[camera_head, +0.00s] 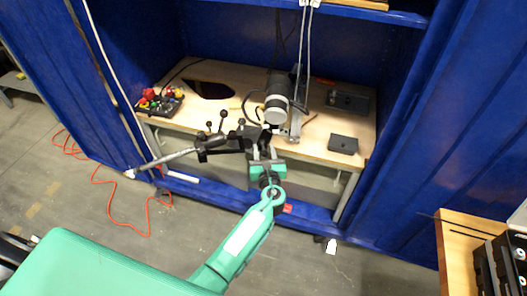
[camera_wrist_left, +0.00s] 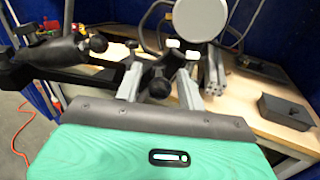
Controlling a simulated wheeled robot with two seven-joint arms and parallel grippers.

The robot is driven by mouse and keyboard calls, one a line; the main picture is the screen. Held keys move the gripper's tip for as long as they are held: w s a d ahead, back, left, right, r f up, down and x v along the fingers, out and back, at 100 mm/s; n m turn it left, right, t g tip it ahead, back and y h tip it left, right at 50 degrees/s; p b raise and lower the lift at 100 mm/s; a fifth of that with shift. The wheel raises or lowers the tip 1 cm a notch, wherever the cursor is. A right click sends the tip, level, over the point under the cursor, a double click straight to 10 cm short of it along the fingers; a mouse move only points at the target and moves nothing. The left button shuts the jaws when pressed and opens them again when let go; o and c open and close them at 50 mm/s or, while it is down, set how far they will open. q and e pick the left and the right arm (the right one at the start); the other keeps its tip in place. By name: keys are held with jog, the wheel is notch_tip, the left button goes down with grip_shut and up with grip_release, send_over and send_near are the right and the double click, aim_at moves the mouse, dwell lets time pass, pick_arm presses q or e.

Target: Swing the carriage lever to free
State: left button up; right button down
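My left gripper (camera_head: 266,137) is at the front edge of the workbench, at the right end of a dark lever assembly (camera_head: 215,142) with several black ball knobs. I cannot tell which lever is the carriage lever. In the left wrist view, the two grey fingers (camera_wrist_left: 158,68) stand apart, with a black knobbed part (camera_wrist_left: 158,88) between or just behind them. Contact with it cannot be made out. Another black ball knob (camera_wrist_left: 98,43) ends a handle to the left of the fingers. My right gripper is not in view.
The wooden workbench (camera_head: 215,70) sits in a blue enclosure. A grey cylindrical device (camera_head: 278,100) stands just behind the gripper. A dark box (camera_head: 343,144) lies to the right, a control box with coloured buttons (camera_head: 158,101) to the left. A long grey rod (camera_head: 160,161) sticks out front-left.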

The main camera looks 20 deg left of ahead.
pick_arm(q)
jog(key=shift+s+d+f, duration=0.15)
jog(key=shift+s+d, duration=0.1)
jog(key=shift+s, duration=0.25)
jog(key=b+v, duration=0.2)
jog(key=v, duration=1)
jog(key=shift+s+d, duration=0.25)
jog(key=shift+s, duration=0.05)
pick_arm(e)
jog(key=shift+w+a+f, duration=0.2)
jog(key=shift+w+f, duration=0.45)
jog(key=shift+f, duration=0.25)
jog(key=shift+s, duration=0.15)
